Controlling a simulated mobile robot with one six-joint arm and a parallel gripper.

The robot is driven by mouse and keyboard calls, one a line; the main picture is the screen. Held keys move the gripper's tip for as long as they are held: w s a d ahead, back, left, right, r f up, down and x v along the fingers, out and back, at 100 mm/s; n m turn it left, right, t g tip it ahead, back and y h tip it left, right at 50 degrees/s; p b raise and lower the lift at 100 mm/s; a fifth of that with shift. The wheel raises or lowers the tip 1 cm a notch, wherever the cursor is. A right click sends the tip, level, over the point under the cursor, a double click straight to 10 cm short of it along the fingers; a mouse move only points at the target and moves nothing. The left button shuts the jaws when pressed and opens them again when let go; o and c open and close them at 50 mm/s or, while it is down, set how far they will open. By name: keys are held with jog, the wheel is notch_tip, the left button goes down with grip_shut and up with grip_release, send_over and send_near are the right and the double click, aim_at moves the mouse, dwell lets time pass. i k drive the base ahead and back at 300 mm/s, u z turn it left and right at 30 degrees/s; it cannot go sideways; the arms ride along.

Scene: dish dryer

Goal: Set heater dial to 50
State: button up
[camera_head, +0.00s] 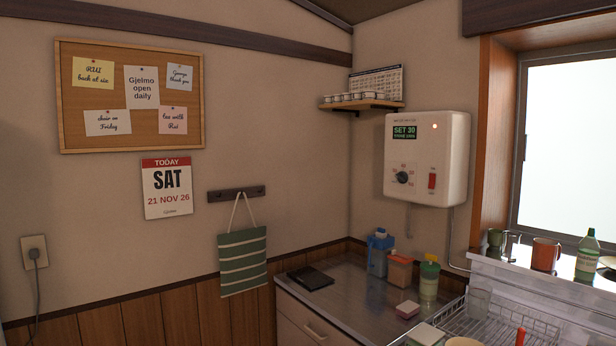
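The white heater box (428,160) hangs on the wall right of the corner. Its green display (404,132) reads "SET 30", with a smaller line below that is too small to read surely. The dark round dial (402,177) sits under the display, with small scale marks around it. The mark its pointer faces is too small to tell. My gripper is not in view.
A metal counter (345,297) below the heater holds several bottles and containers (399,271). A wire dish rack (500,325) stands at the front right. A small shelf (362,104) is left of the heater. The space before the heater's face looks clear.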

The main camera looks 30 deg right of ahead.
aim_at(402, 177)
jog(key=z, duration=0.65)
jog(key=i, duration=1.2)
jog(key=z, duration=1.1)
jog(key=i, duration=0.4)
jog(key=z, duration=0.1)
jog(key=k, duration=0.75)
jog(key=z, duration=0.2)
jog(key=i, duration=0.75)
jog(key=u, duration=0.05)
